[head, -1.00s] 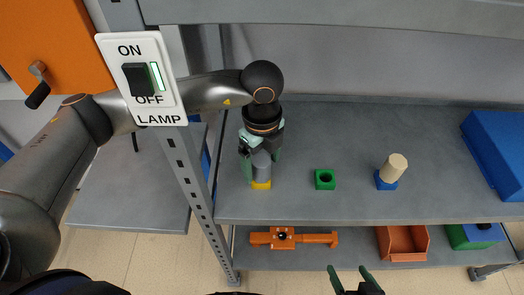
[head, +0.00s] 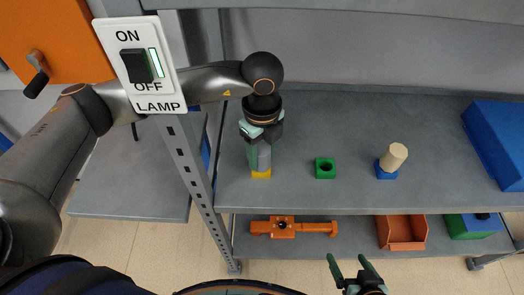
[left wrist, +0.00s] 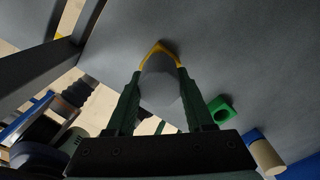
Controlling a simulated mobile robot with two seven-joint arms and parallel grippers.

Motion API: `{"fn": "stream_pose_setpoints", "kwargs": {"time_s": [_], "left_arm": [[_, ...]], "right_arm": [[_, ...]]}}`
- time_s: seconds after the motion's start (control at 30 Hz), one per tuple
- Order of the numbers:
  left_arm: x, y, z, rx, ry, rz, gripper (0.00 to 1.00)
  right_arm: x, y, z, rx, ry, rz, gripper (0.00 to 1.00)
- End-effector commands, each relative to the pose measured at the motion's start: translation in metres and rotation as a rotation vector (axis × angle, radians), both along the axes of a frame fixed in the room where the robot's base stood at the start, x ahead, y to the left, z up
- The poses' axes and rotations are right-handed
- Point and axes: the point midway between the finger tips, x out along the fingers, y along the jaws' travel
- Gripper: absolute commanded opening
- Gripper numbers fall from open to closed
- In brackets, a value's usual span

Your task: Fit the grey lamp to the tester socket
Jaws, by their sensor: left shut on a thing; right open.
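The grey lamp (head: 263,160), a grey cylinder, stands upright at the yellow block (head: 261,174) on the shelf. My left gripper (head: 259,152) points down and is shut on the lamp. The left wrist view shows the lamp (left wrist: 160,85) between the two fingers, with the yellow block (left wrist: 161,48) at its far end. Whether the lamp is seated in the yellow block or just above it I cannot tell. A green block (head: 325,168) with an empty round hole stands to the right. Which block is the tester socket is not marked. My right gripper (head: 349,263) is open and empty at the bottom.
A blue block (head: 386,172) holds a tilted beige cylinder (head: 395,156). A blue bin (head: 497,145) stands at the right. An orange tool (head: 290,228) and an orange bin (head: 402,232) are on the lower shelf. A LAMP switch panel (head: 141,65) hangs on the upright at left.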

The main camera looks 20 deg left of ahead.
Motion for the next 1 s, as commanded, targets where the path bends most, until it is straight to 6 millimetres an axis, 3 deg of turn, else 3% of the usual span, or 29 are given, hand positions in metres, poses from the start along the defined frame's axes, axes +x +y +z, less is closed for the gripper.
{"fn": "stream_pose_setpoints", "kwargs": {"time_s": [0.17, 0.2, 0.47, 0.77, 1.0], "left_arm": [[0.0, 0.0, 0.0, 0.0, -0.001, 0.0, 0.0], [0.0, 0.0, 0.0, 0.0, -0.001, 0.0, 0.57], [0.0, 0.0, 0.0, 0.0, -0.001, 0.0, 0.86], [0.0, 0.0, 0.003, 0.0, -0.001, 0.0, 0.87], [0.001, -0.001, 0.038, -0.002, -0.004, -0.001, 0.87]], "right_arm": [[0.0, 0.0, 0.0, 0.0, 0.0, 0.0, 0.88], [0.0, 0.0, 0.0, 0.0, 0.0, 0.0, 0.88], [0.0, 0.0, 0.0, 0.0, 0.0, 0.0, 0.88], [0.0, 0.0, 0.0, 0.0, 0.001, 0.0, 0.88], [0.0, 0.0, 0.004, 0.0, 0.001, 0.0, 0.88]]}}
